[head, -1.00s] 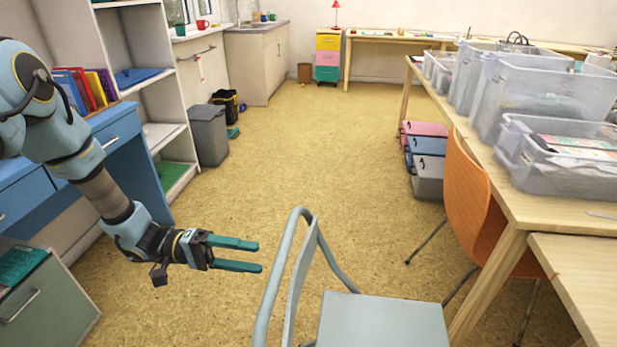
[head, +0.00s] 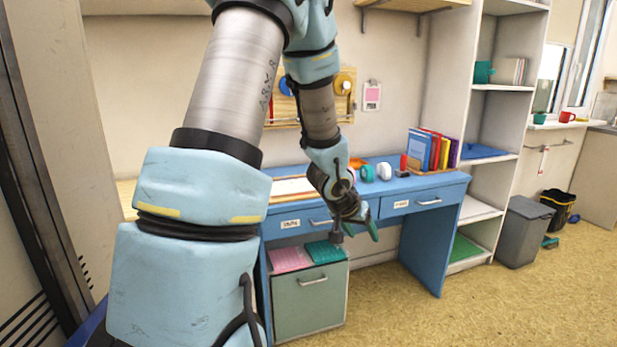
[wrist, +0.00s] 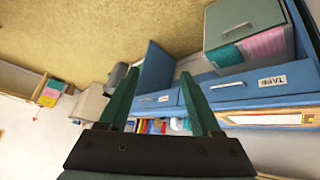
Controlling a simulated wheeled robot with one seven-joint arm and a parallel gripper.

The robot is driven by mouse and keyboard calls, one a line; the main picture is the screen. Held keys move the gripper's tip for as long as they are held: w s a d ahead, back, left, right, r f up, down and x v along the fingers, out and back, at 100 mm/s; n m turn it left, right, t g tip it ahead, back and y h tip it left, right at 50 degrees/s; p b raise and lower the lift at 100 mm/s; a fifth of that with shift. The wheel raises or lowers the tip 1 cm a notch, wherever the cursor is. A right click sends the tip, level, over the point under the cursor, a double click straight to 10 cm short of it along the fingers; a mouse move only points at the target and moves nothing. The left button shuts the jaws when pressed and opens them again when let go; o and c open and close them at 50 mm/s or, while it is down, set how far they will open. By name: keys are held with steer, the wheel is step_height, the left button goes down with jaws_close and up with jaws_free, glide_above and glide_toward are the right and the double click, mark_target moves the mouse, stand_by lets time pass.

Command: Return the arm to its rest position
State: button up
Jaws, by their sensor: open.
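My gripper (head: 374,229) hangs in front of the blue desk (head: 432,183) in the head view, with its green fingers pointing down and to the right. My arm crosses the left and middle of that view, bent at the elbow. In the wrist view the two green fingers of my gripper (wrist: 160,100) stand well apart with nothing between them. The gripper looks clear of the desk, though its exact distance from the drawer fronts is hard to tell.
A green-grey cabinet (head: 310,303) stands under the desk, with pink and teal pads on top. A white shelf (head: 478,212) and grey bin (head: 522,232) stand to the right. Floor (head: 480,310) at the lower right is clear.

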steer(key=s+a+r+n+y, duration=0.1)
steer(key=s+a+r+y, duration=0.1)
steer(key=a, duration=0.4)
steer(key=s+a+r+n+y, duration=0.1)
steer(key=a+y, duration=0.1)
steer(key=a, duration=0.4)
steer(key=s+a+r+n+g+p, duration=0.1)
steer(key=s+a+r+n+g, duration=0.1)
steer(key=s+a, duration=0.6)
steer(key=s+g, duration=0.1)
steer(key=s, duration=0.3)
steer(key=shift+a+r+n+g+y, duration=0.3)
steer(key=shift+r+n+y, duration=0.1)
